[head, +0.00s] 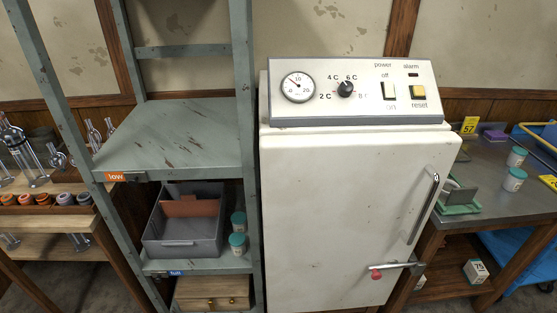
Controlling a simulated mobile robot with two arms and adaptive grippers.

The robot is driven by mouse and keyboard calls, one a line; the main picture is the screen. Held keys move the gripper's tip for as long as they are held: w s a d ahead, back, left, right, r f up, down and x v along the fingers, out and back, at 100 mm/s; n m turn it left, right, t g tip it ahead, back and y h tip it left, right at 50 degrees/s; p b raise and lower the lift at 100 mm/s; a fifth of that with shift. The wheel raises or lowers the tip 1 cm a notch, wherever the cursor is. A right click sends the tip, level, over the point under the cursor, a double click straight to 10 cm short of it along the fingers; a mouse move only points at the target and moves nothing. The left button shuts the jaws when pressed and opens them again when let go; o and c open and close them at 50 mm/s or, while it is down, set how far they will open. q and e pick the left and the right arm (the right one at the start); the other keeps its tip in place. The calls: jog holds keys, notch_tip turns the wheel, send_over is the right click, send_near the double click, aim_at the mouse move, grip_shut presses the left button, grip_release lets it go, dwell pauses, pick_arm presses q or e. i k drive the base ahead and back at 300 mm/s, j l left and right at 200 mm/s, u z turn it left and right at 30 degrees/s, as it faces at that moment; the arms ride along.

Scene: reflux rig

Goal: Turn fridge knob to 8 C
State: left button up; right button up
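The white fridge (340,210) stands in the middle of the head view with its door shut. The black knob (345,89) is on the sloped panel on top, with 2 C, 4 C, 6 C and a faint 8 marked around it. The knob's pointer is too small to read surely. A round gauge (298,87) marked 0, 10 and 20 is left of the knob. Right of it are the power switch (389,92), the yellow reset button (418,92) and a dark alarm lamp (412,75). Neither of my grippers is in view.
A grey-green shelf (185,135) stands close left of the fridge, holding a grey bin (185,235) and teal-lidded jars (238,243). A metal bench (500,195) stands at right. The door handle (424,208) and a red-tipped latch (385,272) protrude from the fridge front.

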aim_at(346, 89)
jog(key=i+l+u, duration=0.15)
jog(key=l+u, duration=0.35)
jog(key=l, duration=0.15)
jog(key=l+u, duration=0.45)
jog(key=l, duration=0.15)
jog(key=l+u, duration=0.5)
jog(key=l, duration=0.2)
jog(key=k+l, duration=0.1)
jog(key=l, duration=0.35)
jog(key=k+l, duration=0.1)
jog(key=l, duration=0.35)
jog(key=k+l+u, duration=0.1)
jog(key=l, duration=0.4)
jog(key=k+l, duration=0.1)
jog(key=l, duration=0.35)
jog(key=k+l, duration=0.1)
jog(key=l, duration=0.35)
